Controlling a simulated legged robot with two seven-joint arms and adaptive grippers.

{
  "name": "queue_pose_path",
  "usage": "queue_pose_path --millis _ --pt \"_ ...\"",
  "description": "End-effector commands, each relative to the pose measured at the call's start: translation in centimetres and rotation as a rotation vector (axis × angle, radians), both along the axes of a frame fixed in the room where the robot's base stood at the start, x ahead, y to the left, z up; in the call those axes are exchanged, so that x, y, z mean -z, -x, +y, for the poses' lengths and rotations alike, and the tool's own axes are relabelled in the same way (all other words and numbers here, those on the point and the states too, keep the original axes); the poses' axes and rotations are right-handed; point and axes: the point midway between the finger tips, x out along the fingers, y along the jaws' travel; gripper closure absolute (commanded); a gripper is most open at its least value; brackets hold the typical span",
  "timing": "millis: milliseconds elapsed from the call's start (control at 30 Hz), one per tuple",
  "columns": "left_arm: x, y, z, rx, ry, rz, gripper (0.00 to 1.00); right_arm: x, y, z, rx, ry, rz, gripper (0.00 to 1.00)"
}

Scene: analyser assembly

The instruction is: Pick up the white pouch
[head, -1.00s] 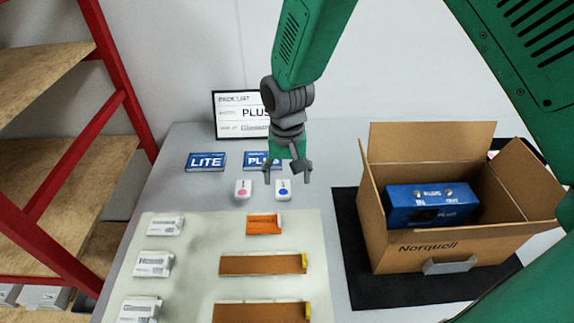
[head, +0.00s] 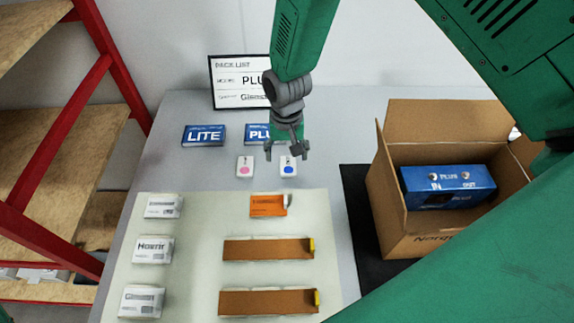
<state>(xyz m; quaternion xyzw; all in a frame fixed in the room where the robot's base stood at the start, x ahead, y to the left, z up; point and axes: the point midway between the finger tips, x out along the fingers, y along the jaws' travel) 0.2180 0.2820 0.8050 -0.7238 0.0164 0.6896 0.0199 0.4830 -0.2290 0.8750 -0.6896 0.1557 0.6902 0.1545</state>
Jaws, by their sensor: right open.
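Two small white pouches lie side by side on the grey table: one with a pink dot (head: 245,167) and one with a blue dot (head: 288,167). My right gripper (head: 287,152) points down, open and empty, with its fingertips around the top of the blue-dot pouch in the picture. I cannot tell how high above it the fingers are. Several larger white labelled packs, such as the middle one (head: 153,250), lie in a column on the pale mat's left side. My left gripper is not in view.
A blue LITE box (head: 204,136) and a partly hidden blue PLUS box (head: 257,134) lie behind the pouches, before a pack list sign (head: 231,83). Orange and brown packs lie on the mat (head: 196,205). An open carton (head: 385,195) holding a blue device stands right.

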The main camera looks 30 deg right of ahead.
Motion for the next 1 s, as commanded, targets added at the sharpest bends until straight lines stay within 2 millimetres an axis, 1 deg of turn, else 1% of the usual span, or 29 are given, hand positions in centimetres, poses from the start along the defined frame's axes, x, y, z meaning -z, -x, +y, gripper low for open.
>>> queue_pose_path --millis 67,233,333,433,633,667,700,767,800,1000 --pt "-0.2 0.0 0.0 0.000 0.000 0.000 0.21 0.7 -0.1 -0.2 0.001 0.000 0.002 0.36" --pt "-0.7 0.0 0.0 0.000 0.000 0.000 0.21 3.3 -0.5 -0.6 0.001 0.000 0.003 0.36" --pt "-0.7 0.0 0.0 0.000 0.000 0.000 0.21 4.6 -0.5 -0.6 0.000 0.000 0.003 0.36" --pt "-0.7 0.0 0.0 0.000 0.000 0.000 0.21 5.1 -0.5 -0.6 0.000 0.000 0.000 0.36" --pt "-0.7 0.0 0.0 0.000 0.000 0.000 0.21 5.2 -0.5 -0.5 0.000 0.000 -0.001 0.36" --pt "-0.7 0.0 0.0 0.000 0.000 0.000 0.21 5.2 -0.5 -0.5 0.000 0.000 0.000 0.40" --pt "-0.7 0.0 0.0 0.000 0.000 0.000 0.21 5.2 -0.5 -0.5 0.000 0.000 0.000 0.54" --pt "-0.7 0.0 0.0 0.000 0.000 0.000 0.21 5.2 -0.5 -0.5 0.000 0.000 0.000 0.75" --pt "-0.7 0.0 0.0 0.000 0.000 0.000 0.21 5.2 -0.5 -0.5 0.000 0.000 0.000 0.81" --pt "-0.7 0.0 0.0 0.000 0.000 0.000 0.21 5.2 -0.5 -0.5 0.000 0.000 0.000 0.81"
